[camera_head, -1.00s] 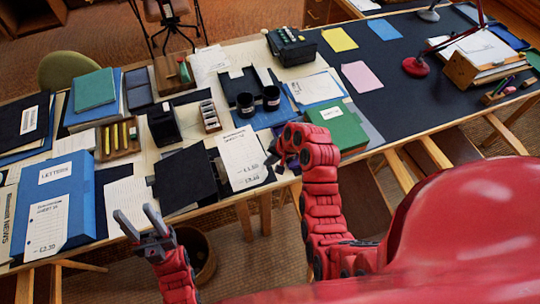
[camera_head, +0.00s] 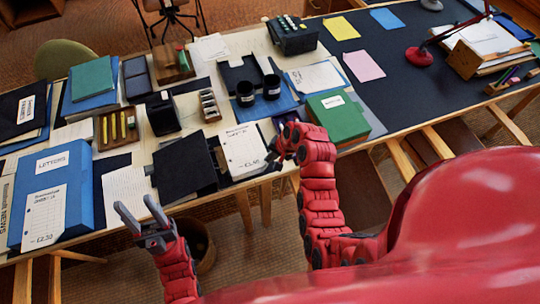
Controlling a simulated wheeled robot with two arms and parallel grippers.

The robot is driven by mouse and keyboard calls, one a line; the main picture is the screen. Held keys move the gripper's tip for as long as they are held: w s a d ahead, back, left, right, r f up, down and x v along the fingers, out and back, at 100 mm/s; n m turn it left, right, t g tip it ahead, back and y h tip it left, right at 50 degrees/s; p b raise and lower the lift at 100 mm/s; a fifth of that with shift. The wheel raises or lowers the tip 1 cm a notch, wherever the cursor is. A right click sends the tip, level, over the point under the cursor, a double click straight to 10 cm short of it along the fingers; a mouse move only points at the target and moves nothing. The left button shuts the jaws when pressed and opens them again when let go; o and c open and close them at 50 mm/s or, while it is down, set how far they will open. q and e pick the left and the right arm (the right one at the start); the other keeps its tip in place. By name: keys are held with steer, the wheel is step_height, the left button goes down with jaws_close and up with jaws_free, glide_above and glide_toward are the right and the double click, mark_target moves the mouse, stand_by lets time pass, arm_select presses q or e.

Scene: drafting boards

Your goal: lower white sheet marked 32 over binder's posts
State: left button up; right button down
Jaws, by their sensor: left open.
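A white sheet (camera_head: 242,149) with printed lines and a price near its bottom is over the right part of a black binder (camera_head: 184,164). Its number is too small to read. My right gripper (camera_head: 272,158) is at the sheet's right edge, with its dark fingers seeming closed on it. The binder's posts are hidden or too small to make out. I cannot tell whether the sheet touches the binder. My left gripper (camera_head: 140,222) is open and empty, in front of the table's near edge, left of the binder.
A blue LETTERS box (camera_head: 80,200) with a priced sheet on it stands at the left. A green box (camera_head: 338,120) is right of the sheet. Two black cups (camera_head: 246,94) stand behind it. A loose lined paper (camera_head: 125,190) lies left of the binder.

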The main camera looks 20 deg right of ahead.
steer(key=shift+f, duration=0.25)
steer(key=c, duration=1)
jaws_free()
steer(key=shift+r, duration=0.1)
steer(key=shift+s+d+r, duration=0.1)
steer(key=shift+d+r, duration=0.05)
steer(key=shift+r, duration=0.1)
steer(key=p+v, duration=0.9)
steer(key=v, duration=0.7)
steer(key=shift+s+r, duration=0.1)
steer(key=shift+r, duration=0.25)
